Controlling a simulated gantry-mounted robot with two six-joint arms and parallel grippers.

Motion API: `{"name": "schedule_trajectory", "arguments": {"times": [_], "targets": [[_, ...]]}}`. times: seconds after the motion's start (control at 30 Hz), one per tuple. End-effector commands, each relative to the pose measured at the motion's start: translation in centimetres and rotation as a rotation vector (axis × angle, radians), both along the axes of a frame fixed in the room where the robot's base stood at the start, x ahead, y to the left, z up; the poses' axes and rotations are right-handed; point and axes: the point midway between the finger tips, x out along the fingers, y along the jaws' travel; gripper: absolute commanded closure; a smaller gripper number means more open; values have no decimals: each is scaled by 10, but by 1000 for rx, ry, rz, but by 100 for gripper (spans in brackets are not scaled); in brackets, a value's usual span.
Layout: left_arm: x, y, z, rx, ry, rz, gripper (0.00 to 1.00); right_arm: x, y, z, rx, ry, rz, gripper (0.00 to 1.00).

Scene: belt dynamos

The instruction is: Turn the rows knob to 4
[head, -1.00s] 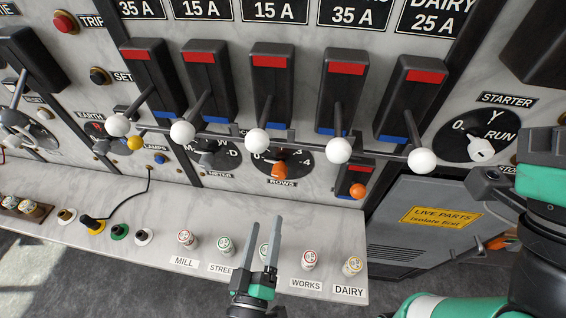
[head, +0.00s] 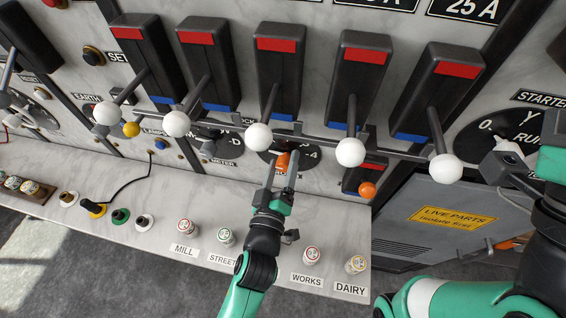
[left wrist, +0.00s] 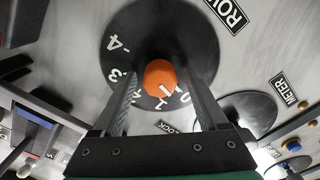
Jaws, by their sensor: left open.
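The rows knob (left wrist: 160,78) is orange with a white mark and sits on a round black dial (left wrist: 150,30). In the left wrist view its mark points toward the low-number end, near 0 and 1; 4 is on the far side. My left gripper (head: 281,168) is open, with one finger on each side of the knob. Whether the fingers touch it I cannot tell.
A row of levers with white balls (head: 258,137) hangs just above the dial. Another orange knob (head: 367,190) is to the right. A bench ledge (head: 180,262) with labelled plugs lies below, under my left arm. A grey cabinet (head: 440,215) stands at lower right.

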Motion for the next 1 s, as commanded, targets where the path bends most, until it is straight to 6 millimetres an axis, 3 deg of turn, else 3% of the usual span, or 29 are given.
{"name": "schedule_trajectory", "arguments": {"times": [0.3,0.73,1.0], "targets": [[6,-1,0,0,0,0,24,0,0,-1,0,0,0,100],[6,-1,0,0,0,0,100,0,0,-1,0,0,0,100],[6,-1,0,11,-2,0,100,0,0,-1,0,0,0,100]]}}
